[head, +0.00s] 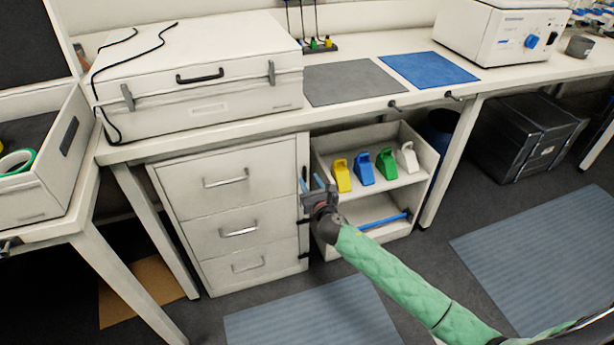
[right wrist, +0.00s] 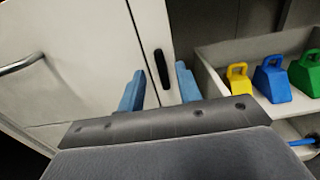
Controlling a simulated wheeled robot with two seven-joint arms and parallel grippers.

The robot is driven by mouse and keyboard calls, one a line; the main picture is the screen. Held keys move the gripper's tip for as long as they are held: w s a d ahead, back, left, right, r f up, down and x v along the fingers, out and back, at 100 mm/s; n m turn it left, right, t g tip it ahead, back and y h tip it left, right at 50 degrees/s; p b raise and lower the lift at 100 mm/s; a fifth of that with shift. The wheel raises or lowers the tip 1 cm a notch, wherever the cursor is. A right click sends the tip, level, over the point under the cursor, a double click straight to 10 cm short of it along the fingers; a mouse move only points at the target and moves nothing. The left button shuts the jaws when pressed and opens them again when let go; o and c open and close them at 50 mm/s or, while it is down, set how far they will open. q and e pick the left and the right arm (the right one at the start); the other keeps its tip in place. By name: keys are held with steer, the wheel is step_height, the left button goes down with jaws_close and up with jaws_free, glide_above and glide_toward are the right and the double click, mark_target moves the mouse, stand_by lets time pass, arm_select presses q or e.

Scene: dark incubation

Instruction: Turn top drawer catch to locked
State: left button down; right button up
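The top drawer (head: 222,178) of the white cabinet is closed, with a metal bar handle. A slim black catch (right wrist: 162,69) stands nearly upright on the strip right of the top drawer; it also shows in the head view (head: 304,172). My right gripper (head: 314,183) is in front of this strip. In the right wrist view its two blue fingers (right wrist: 160,80) are apart, and the catch appears between them with a gap on each side. I cannot tell how deep the fingers reach. My left gripper is not in view.
Two closed drawers (head: 236,229) lie below. An open shelf (head: 380,196) with yellow, blue, green and white items stands close to the right of the cabinet. The bench top (head: 200,124) overhangs the drawers and carries a large white case (head: 200,70).

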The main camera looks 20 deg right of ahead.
mark_target(305, 173)
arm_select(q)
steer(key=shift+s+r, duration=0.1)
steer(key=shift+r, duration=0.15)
arm_select(e)
steer(key=shift+w, duration=1.65)
jaws_close()
